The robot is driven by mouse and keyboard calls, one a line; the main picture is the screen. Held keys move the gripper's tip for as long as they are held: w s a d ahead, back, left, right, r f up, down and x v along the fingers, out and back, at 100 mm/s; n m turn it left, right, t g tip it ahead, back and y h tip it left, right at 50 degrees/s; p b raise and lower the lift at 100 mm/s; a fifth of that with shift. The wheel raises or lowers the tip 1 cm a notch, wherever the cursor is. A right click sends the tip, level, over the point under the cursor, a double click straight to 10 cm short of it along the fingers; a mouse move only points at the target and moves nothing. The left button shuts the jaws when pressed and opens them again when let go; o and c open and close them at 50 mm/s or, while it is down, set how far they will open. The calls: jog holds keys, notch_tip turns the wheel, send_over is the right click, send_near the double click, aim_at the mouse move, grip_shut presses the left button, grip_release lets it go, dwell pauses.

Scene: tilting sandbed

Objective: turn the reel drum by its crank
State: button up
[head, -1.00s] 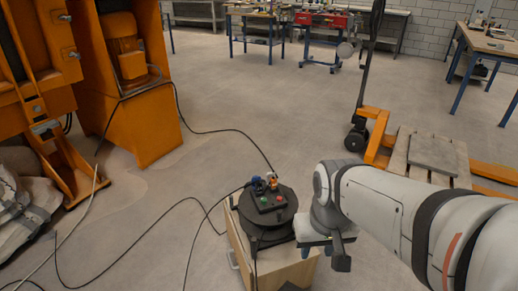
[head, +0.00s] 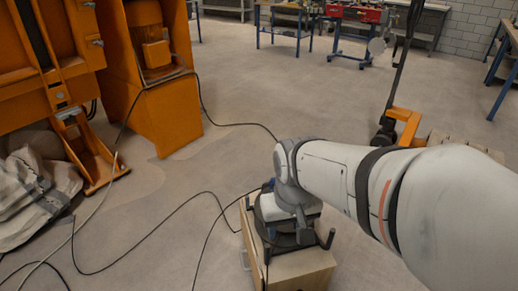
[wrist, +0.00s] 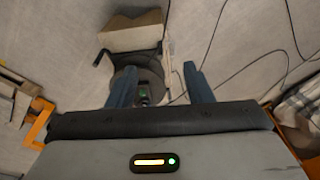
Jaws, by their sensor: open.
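The reel drum (wrist: 151,78) is a dark round disc in the wrist view, lying flat on a wooden box (wrist: 133,33). In the head view my arm's end covers most of the drum, and only its dark rim (head: 285,241) shows. A black upright piece, apparently the crank handle (head: 329,239), stands at the drum's near right edge; it appears at the upper left of the drum in the wrist view (wrist: 102,57). My gripper (wrist: 158,70) is open above the drum, its two blue-grey fingers apart. A green button shows between them. Nothing is visibly held.
Black cables (head: 150,240) run over the floor to the box from the left. An orange machine (head: 160,110) stands at the left with grey sacks (head: 30,200) beside it. An orange pallet truck (head: 408,125) stands behind my arm. The floor behind the box is clear.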

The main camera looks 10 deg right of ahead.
jog(key=w+d+f+m+g+b, duration=0.1)
jog(key=w+d+f+m+b, duration=0.15)
jog(key=w+f, duration=0.5)
jog(key=w+d+f+m+b, duration=0.1)
jog(key=w+d+f+m, duration=0.25)
jog(key=w, duration=0.65)
jog(key=w+d+f+m, duration=0.1)
jog(key=w+d+f, duration=0.1)
jog(key=f, duration=0.2)
jog(key=w+d+f+b, duration=0.1)
jog(key=w+d+f, duration=0.2)
jog(key=f, duration=0.2)
jog(key=w+d+f+m, duration=0.1)
jog(key=w+d+f, duration=0.1)
jog(key=f, duration=0.3)
jog(key=shift+w+d+m, duration=0.25)
jog(key=shift+d+m, duration=0.05)
jog(key=shift+d, duration=0.4)
notch_tip(320, 180, down, 7)
jog(key=shift+r+b, duration=0.1)
jog(key=shift+b, duration=1.15)
jog(key=shift+f, duration=0.5)
